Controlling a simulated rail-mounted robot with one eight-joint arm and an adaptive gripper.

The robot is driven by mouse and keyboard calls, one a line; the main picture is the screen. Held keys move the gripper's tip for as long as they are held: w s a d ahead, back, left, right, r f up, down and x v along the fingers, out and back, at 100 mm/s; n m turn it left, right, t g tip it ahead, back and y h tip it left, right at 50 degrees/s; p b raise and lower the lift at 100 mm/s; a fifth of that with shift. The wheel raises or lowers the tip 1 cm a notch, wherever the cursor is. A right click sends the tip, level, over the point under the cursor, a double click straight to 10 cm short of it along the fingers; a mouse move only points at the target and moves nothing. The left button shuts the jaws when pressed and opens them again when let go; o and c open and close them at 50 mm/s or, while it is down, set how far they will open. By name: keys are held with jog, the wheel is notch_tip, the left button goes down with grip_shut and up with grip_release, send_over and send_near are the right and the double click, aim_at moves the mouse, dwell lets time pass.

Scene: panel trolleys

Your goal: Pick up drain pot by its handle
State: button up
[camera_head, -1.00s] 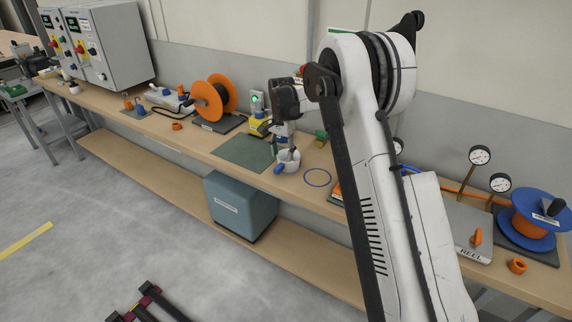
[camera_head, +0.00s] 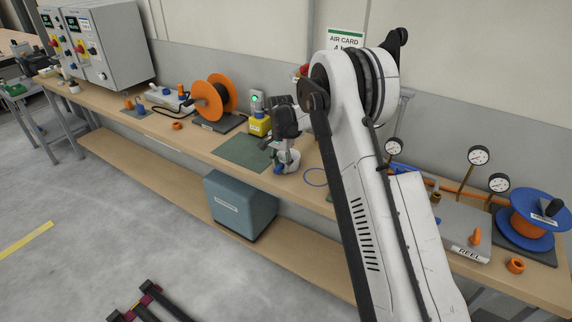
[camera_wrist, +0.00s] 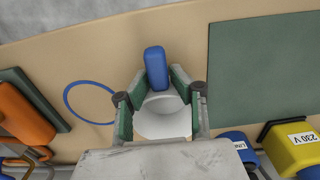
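The drain pot is a small white cup with a blue handle. In the head view the white cup (camera_head: 293,164) stands on the bench, partly hidden by my gripper (camera_head: 281,153), and its blue handle (camera_head: 279,169) points toward the front edge. In the wrist view the pot's white bowl (camera_wrist: 162,122) lies between the fingers of my gripper (camera_wrist: 160,80). The blue handle (camera_wrist: 155,68) stands between and beyond the fingertips, with a small gap on each side. My gripper is open, and contact with the pot cannot be told.
A blue ring (camera_head: 315,177) lies just right of the pot. A dark green mat (camera_head: 243,152) lies to its left. A yellow block (camera_head: 259,125) stands behind, with an orange reel (camera_head: 213,98) farther left. The bench's front edge is close.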

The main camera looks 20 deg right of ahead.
aim_at(280, 164)
grip_shut()
jog(key=shift+r, duration=0.4)
jog(key=r, duration=0.3)
jog(key=shift+s+a+r+b, duration=0.15)
jog(key=shift+a+r+b, duration=0.15)
jog(key=shift+r, duration=0.05)
jog(key=s+a+r, duration=0.5)
jog(key=a+r, duration=0.1)
jog(key=a, duration=0.3)
jog(key=shift+a+r+b, duration=0.25)
jog(key=shift+a+b, duration=0.15)
jog(key=shift+b, duration=0.05)
jog(key=shift+r, duration=0.1)
jog(key=shift+r+p, duration=0.75)
jog(key=shift+r, duration=1.2)
